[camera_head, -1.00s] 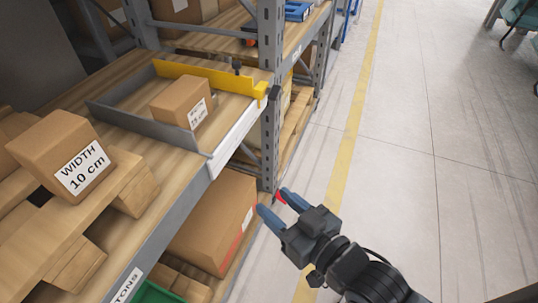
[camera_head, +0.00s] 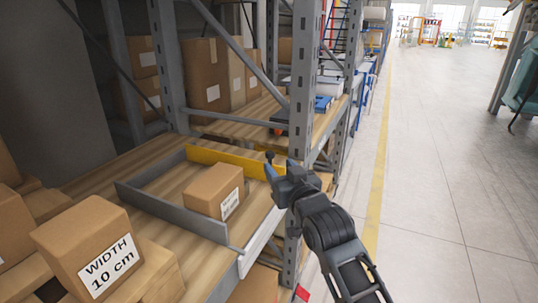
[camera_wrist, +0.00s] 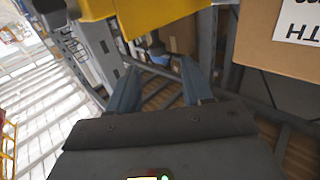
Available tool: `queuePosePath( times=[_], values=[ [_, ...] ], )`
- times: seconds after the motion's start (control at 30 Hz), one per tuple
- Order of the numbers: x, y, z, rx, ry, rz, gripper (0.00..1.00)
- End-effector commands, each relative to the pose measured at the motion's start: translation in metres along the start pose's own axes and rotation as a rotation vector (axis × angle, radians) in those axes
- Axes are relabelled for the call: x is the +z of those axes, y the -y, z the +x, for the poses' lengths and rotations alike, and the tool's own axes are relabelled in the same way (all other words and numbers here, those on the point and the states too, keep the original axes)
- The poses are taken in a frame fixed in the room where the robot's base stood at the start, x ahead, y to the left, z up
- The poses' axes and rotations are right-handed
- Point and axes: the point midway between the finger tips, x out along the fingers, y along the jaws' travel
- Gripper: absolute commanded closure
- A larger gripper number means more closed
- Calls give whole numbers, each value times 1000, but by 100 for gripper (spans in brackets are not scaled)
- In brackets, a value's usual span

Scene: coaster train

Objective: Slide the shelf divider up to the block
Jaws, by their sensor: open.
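The yellow shelf divider (camera_head: 222,160) stands upright across the wooden shelf, with its front end at the shelf edge. A small dark knob (camera_head: 270,157) shows near that end. The cardboard block (camera_head: 214,191) with a white label sits nearer than the divider, with bare shelf between them. My gripper (camera_head: 272,172) is at the divider's front end in the head view, partly hiding it. The yellow divider (camera_wrist: 165,14) is just above the fingers there, and a labelled cardboard face (camera_wrist: 265,40) is at upper right.
A low grey wall (camera_head: 170,208) bounds the near and left sides of the block's bay. A larger box (camera_head: 92,250) labelled "WIDTH 10 cm" stands at lower left. A grey rack post (camera_head: 303,85) rises close to my gripper. The aisle floor (camera_head: 440,190) is clear on the right.

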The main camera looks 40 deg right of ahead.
Motion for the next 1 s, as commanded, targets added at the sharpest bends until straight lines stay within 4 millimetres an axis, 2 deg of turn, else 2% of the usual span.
queuePosePath(
  times=[0.17,0.6,0.77,1.0],
  values=[
    [-6,-3,14,7,-5,1,50],
    [-5,-3,74,6,-3,1,50],
    [-4,-3,82,5,-3,1,50],
    [-4,-3,83,5,-3,1,50]
  ],
)
